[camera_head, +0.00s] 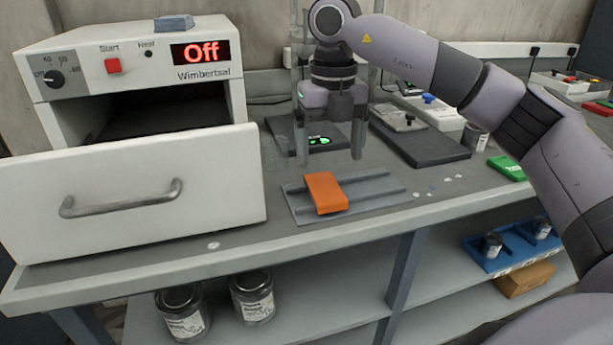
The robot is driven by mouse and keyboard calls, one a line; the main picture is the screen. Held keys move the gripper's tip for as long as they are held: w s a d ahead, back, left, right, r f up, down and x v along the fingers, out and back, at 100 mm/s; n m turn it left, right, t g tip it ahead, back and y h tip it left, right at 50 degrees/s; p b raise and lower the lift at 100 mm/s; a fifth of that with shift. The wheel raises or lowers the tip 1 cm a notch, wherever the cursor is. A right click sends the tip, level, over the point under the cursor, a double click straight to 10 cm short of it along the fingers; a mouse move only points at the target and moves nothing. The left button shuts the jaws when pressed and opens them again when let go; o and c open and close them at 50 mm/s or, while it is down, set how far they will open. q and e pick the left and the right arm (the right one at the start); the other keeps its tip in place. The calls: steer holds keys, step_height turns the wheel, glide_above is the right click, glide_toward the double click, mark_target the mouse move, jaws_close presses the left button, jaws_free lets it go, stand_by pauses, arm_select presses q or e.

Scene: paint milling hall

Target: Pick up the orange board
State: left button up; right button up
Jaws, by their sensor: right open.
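The orange board (326,193) lies on a flat grey metal tray (374,192) on the workbench. It is a small, flat orange block, slightly tilted in the picture. My right gripper (331,158) hangs pointing down, above and behind the board, with its two fingers apart and nothing between them. A gap shows between the fingertips and the board. My left gripper is not in view.
A white oven marked Wimbertsal (130,57) stands at left, its drawer front (130,190) pulled out. A scale with green digits (320,141) sits behind the board. A dark tray (430,150) and a green box (507,167) are at right. Cans (252,297) stand on the shelf below.

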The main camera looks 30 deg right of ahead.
mark_target(325, 187)
steer(key=shift+w+d+f, duration=0.1)
steer(key=shift+w, duration=0.2)
steer(key=shift+w+f, duration=0.1)
steer(key=shift+f, duration=0.2)
steer(key=f, duration=0.6)
steer(key=shift+a+f, duration=0.1)
steer(key=shift+a, duration=0.1)
steer(key=c, duration=1.2)
